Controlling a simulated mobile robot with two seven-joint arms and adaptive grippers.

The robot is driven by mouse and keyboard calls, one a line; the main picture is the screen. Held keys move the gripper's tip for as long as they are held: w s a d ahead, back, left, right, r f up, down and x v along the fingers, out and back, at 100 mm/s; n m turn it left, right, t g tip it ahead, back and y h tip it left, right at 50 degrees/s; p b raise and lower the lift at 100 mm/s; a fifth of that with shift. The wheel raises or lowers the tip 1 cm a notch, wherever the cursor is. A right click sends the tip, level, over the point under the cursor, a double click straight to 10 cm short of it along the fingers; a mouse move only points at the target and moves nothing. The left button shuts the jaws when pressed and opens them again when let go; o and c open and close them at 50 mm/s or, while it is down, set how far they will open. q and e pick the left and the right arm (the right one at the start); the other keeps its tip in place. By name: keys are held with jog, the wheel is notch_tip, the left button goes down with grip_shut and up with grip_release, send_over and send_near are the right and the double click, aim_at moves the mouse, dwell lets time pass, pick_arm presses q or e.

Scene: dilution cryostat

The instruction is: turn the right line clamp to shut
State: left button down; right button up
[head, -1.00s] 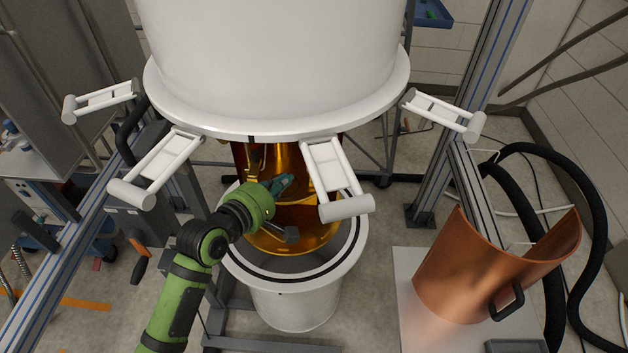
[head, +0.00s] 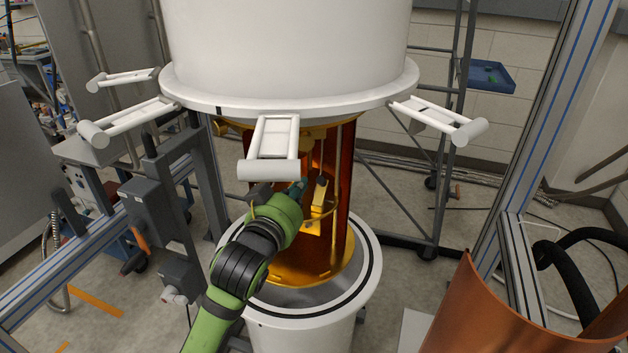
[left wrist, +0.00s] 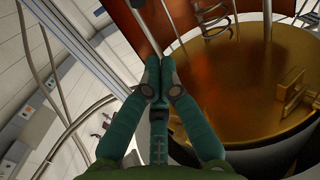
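My left gripper (head: 296,190) reaches in below the white flange, beside the gold assembly (head: 336,225). In the left wrist view, my left gripper's teal fingers (left wrist: 159,64) meet at their tips, with nothing visible between them. Whether the fingers touch either piece I cannot tell. My right gripper is not in view.
The white vessel (head: 290,50) hangs above, with white frame-like brackets (head: 270,147) around its flange. The white lower can (head: 300,335) stands below. A copper shell (head: 490,310) is at the lower right. Metal posts (head: 548,130) flank the work area.

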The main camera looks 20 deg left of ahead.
aim_at(316, 200)
pick_arm(q)
jog(key=shift+w+d+f+p, duration=0.15)
jog(key=shift+w+f, duration=0.4)
jog(key=shift+w, duration=0.7)
jog(key=shift+w+d+f+p, duration=0.15)
jog(key=shift+w+f, duration=0.4)
jog(key=shift+w, duration=0.7)
jog(key=shift+w+d+f+p, duration=0.1)
jog(key=shift+w+f+p, duration=0.3)
jog(key=shift+w, duration=0.85)
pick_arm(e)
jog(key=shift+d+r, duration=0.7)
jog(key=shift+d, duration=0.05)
pick_arm(q)
jog(key=shift+f, duration=0.1)
